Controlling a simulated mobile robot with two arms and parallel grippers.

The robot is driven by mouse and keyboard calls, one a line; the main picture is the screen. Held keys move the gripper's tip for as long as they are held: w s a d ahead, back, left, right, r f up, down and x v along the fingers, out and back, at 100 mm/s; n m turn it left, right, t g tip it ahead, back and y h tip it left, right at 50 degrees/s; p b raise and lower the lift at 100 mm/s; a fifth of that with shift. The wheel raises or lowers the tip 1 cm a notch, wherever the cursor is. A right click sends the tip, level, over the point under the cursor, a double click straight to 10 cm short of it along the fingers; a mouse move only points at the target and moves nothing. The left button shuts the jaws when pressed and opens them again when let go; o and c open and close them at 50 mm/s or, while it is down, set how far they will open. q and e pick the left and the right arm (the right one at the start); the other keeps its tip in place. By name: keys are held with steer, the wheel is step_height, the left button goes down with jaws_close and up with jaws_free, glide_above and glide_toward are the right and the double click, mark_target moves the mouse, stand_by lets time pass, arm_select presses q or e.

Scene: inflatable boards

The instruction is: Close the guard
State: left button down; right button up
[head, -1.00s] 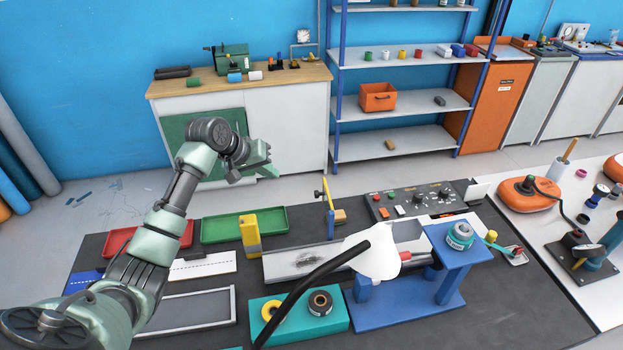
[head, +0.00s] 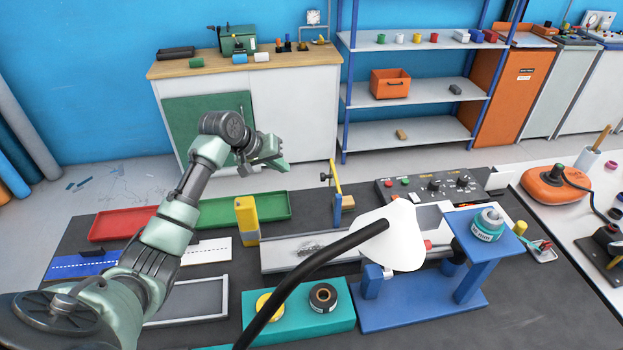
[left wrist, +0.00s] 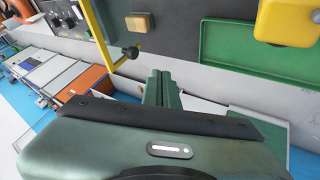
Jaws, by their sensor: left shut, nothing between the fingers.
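The guard appears to be the yellow bar (head: 336,178) with a black knob, standing raised and nearly upright at a blue post behind the long metal bed (head: 285,250). In the left wrist view the yellow bar (left wrist: 97,32) and its knob lie up and left of my fingers. My left gripper (head: 283,164) is shut and empty, in the air to the left of the bar and apart from it. Its shut fingers also show in the left wrist view (left wrist: 161,88). My right gripper is not in view.
A black lamp arm with a white shade (head: 392,236) crosses in front of the metal bed. A yellow block (head: 246,219), a green tray (head: 230,209) and a control panel (head: 440,188) are nearby. A blue stand (head: 425,308) is at the front right.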

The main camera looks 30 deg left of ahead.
arm_select(q)
steer(key=w+d+f+p, duration=0.3)
steer(key=w+d+f, duration=0.2)
steer(key=w+f, duration=0.2)
steer(key=shift+w+d, duration=0.2)
stand_by(0.4)
